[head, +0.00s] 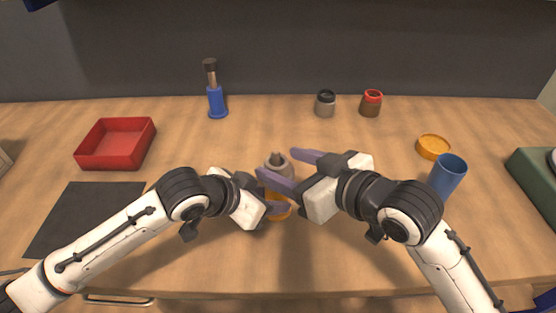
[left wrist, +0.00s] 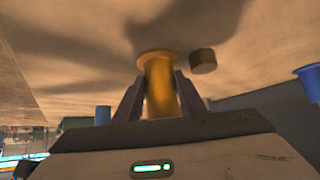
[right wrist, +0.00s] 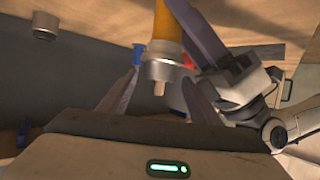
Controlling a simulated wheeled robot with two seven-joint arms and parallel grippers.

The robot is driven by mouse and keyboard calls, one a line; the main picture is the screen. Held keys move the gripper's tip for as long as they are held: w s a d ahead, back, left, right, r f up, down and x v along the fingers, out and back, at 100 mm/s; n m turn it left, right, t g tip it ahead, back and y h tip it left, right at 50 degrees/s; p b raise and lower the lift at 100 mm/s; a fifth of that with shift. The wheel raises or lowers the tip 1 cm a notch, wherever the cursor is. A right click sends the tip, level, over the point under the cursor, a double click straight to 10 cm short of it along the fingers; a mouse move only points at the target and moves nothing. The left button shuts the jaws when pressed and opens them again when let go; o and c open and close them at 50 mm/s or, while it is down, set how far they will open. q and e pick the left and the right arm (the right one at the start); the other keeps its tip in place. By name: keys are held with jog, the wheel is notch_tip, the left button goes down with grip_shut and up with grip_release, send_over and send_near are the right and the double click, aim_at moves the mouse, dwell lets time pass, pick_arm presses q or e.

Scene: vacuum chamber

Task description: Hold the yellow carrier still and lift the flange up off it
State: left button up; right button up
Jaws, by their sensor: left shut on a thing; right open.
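The yellow carrier (head: 280,216) stands on the table, mostly hidden by my grippers in the head view. The left wrist view shows it as a flanged cylinder (left wrist: 160,85) between the fingers of my left gripper (head: 279,205), which is shut on it. The grey flange (head: 277,161) with a narrow tip sits on the carrier's top; the right wrist view shows it (right wrist: 161,69) at the carrier's end. My right gripper (head: 275,163) is open, with its fingertips on either side of the flange. Whether they touch it I cannot tell.
A red tray (head: 117,145) and dark mat (head: 85,218) are at left. A blue post (head: 216,102), grey jar (head: 325,104) and red-topped jar (head: 371,103) stand behind. An orange ring (head: 433,146), blue cup (head: 448,176) and green box (head: 535,175) are at right.

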pick_arm(q)
jog(key=shift+w+a+f, duration=0.1)
pick_arm(e)
jog(key=shift+x, duration=1.5)
jog(key=c, duration=1.2)
jog(key=shift+r, duration=4.2)
pick_arm(q)
jog(key=o, duration=1.1)
